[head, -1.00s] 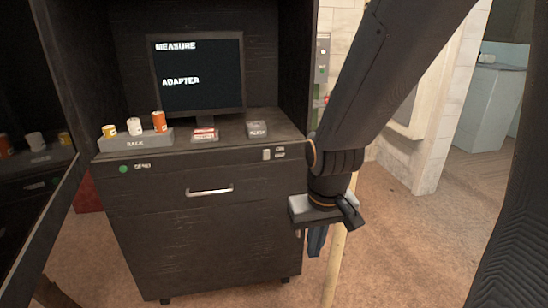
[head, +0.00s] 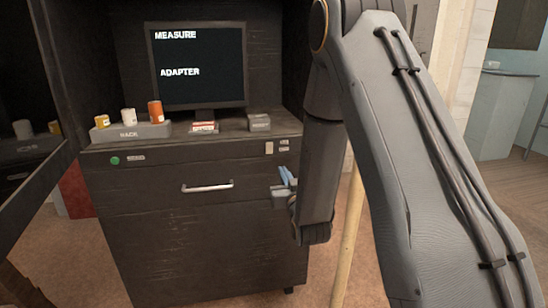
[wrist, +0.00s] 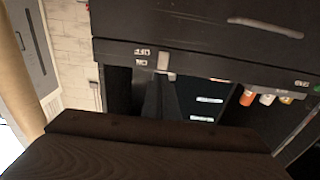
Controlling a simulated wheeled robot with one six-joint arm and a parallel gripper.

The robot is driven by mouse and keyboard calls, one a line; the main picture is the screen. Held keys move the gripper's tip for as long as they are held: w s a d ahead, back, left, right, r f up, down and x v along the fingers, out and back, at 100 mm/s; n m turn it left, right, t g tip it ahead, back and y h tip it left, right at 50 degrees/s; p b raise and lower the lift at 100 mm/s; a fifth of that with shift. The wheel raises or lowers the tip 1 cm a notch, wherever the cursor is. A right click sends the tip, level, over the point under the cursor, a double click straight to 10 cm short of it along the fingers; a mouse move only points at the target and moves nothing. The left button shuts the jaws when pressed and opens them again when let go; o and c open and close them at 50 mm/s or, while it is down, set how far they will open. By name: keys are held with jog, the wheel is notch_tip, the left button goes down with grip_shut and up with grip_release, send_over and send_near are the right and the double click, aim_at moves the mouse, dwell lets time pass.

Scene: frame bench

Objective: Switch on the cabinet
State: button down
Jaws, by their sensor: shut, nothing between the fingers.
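The dark cabinet (head: 205,250) stands in front of me with its front upright. A pale rocker switch (head: 269,148) sits at the right end of its top front strip, beside small labels (head: 284,146). The switch also shows in the wrist view (wrist: 162,61), where the picture is upside down. The monitor (head: 197,66) is lit and reads MEASURE and ADAPTER. My gripper (head: 287,176), with bluish fingers, is shut and empty. In the head view it appears just below and right of the switch, apart from it. My wrist hides part of the gripper.
A green button (head: 115,161) is at the strip's left end. A drawer handle (head: 207,187) is below. A rack (head: 130,133) with several small cylinders, a red-and-white box (head: 204,127) and a grey block (head: 259,122) are on the worktop. A wooden pole (head: 348,235) stands at the right.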

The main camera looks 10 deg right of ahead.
aim_at(273, 143)
jog(key=shift+r+t, duration=0.2)
jog(key=shift+t, duration=0.6)
jog(key=w+r, duration=0.1)
jog(key=w, duration=0.3)
jog(key=w+p, duration=0.1)
jog(key=w, duration=0.4)
jog(key=w+r+p, duration=0.1)
jog(key=w, duration=0.3)
jog(key=shift+w+r, duration=0.3)
jog(key=shift+w, duration=0.1)
jog(key=shift+p, duration=0.3)
jog(key=shift+w+r+g+p, duration=0.25)
jog(key=shift+r+g+p, duration=0.1)
jog(key=shift+r+g, duration=0.05)
jog(key=shift+f, duration=0.25)
jog(key=s+r, duration=0.2)
jog(key=s, duration=1.1)
jog(key=shift+s+r+b, duration=0.35)
jog(key=shift+b, duration=0.1)
jog(key=shift+f, duration=0.1)
